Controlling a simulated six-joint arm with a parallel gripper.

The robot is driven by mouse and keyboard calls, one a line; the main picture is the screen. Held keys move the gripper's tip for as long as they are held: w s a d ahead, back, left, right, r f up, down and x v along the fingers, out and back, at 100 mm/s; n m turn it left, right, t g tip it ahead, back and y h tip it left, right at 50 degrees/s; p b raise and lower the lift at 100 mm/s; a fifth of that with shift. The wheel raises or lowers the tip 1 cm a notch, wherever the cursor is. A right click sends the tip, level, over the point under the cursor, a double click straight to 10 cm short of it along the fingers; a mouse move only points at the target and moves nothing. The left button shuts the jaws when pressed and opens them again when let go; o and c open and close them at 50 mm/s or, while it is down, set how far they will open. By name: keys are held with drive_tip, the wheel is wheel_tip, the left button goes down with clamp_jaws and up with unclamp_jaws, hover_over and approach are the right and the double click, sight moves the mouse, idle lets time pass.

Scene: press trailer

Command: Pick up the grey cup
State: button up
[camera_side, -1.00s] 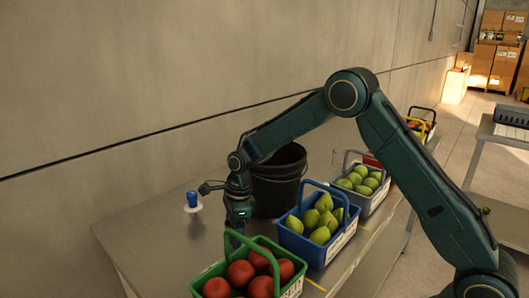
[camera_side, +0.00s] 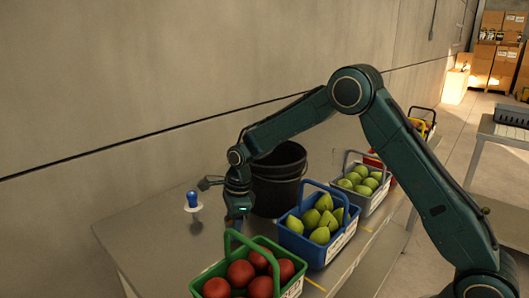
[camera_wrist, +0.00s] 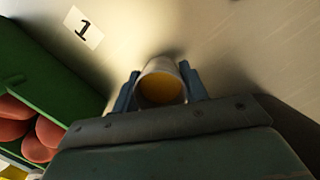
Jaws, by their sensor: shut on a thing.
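The grey cup (camera_wrist: 162,83) sits between the two blue fingers of my gripper (camera_wrist: 160,90) in the wrist view, with its round rim and a yellow-orange inside showing. A finger touches it on each side, so my gripper is shut on it. In the side view my gripper (camera_side: 236,221) points down over the metal table, just behind the green basket. The cup cannot be made out in the side view. I cannot tell from the pictures how far it is above the table.
A green basket of red fruit (camera_side: 226,262) stands close in front of my gripper. A blue basket (camera_side: 318,250), a grey basket (camera_side: 372,203) and a black bucket (camera_side: 278,184) stand to the right. A blue-handled object (camera_side: 193,202) is at left.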

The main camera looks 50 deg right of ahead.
wheel_tip(320, 180, up, 19)
idle(0.5)
drive_tip(key=shift+f, duration=0.2)
idle(0.4)
